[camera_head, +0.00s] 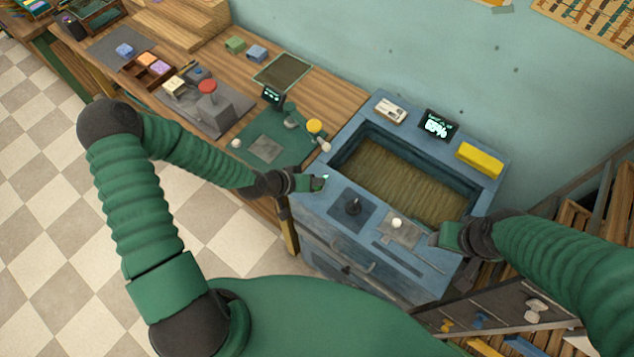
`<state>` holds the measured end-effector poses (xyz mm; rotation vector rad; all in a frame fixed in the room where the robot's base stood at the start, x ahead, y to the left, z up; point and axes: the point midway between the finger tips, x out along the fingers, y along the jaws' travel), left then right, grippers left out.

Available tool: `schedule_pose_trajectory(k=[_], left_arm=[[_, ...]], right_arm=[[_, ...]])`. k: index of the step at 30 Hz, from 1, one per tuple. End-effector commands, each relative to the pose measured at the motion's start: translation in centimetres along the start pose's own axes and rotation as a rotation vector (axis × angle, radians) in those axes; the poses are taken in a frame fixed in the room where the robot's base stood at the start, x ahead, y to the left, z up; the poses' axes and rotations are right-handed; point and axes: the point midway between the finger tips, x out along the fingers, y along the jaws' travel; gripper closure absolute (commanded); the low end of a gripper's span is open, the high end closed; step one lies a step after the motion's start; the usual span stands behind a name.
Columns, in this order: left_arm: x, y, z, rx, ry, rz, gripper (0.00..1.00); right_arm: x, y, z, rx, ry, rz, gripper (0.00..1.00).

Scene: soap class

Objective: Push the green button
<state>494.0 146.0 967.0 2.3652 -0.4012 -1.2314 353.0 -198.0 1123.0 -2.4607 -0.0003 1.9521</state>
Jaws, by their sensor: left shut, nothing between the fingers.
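My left gripper (318,183) is shut and empty at the left front edge of the blue cabinet (315,215). A small bright green spot (326,177) shows right at its fingertips. It may be the green button, mostly hidden by the gripper; I cannot tell whether the fingers touch it. My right gripper (442,235) is over the cabinet's right front corner, and its fingers are too small and dark to read.
The cabinet top has a sunken wooden basin (400,180), a black joystick (353,206), a white knob (397,223), a lit display (438,125) and a yellow block (480,160).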

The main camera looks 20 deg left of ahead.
Motion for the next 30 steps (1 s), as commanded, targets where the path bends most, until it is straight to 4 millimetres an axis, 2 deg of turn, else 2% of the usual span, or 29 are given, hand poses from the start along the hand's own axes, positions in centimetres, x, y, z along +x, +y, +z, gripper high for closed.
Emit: schedule_pose_trajectory(k=[5,19,27,30], left_arm=[[-0.3,0.2,-0.2,0.000,0.001,0.000,1.00],[-4.2,3.0,-3.0,0.000,0.000,0.000,1.00],[-4.2,3.0,-3.0,0.000,0.000,0.000,1.00],[-3.9,3.0,-2.7,0.006,-0.017,-0.005,0.87]], right_arm=[[-0.3,0.0,-0.1,0.000,0.000,0.000,0.43],[-5.1,0.0,-1.2,0.000,0.000,0.000,0.43],[-5.0,0.0,-1.2,0.000,0.000,0.000,0.43],[-4.9,0.0,-1.1,0.000,0.000,0.000,0.43]])
